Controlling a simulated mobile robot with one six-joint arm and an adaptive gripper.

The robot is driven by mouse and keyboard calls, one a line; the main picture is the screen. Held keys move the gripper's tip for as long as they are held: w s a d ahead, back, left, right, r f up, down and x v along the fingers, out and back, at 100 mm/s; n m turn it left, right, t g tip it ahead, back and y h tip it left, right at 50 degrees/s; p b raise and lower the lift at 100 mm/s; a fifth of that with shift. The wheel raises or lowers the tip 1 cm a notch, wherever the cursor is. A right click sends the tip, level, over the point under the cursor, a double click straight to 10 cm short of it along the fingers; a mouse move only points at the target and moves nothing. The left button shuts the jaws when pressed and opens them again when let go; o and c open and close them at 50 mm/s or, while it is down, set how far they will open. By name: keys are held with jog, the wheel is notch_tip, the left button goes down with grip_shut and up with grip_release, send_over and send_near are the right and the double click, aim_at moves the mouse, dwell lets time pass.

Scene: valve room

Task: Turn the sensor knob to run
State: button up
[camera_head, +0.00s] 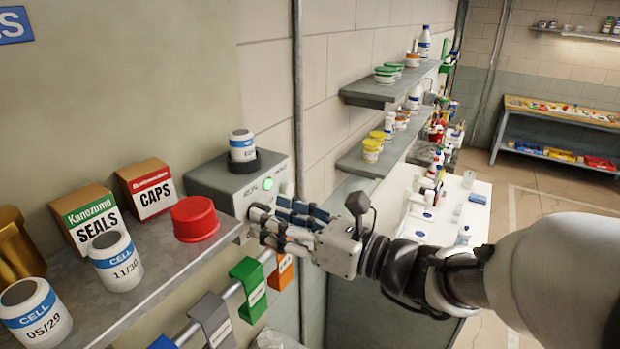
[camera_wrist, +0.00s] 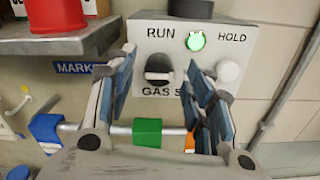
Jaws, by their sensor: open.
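The grey gas sensor box (camera_head: 215,185) is mounted on the wall at the end of the shelf. In the wrist view its face (camera_wrist: 262,52) reads RUN at upper left and HOLD at upper right, with "GAS S..." below, partly hidden. A lit green lamp (camera_wrist: 195,41) is between the labels. A pale round button (camera_wrist: 229,70) is below HOLD. My gripper (camera_wrist: 160,78) is open, its fingers framing the knob from either side, with no clear contact. In the head view my gripper (camera_head: 268,218) is at the box front.
A labelled cell (camera_head: 242,146) stands on the box. The shelf (camera_head: 150,275) holds a red tub (camera_head: 195,218), a CAPS box (camera_head: 148,188), a SEALS box (camera_head: 86,217) and more cells. Below runs a rail with a green hanger (camera_head: 249,290) and an orange one (camera_head: 281,272).

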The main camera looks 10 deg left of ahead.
jog(key=shift+x, duration=0.95)
jog(key=c, duration=1.1)
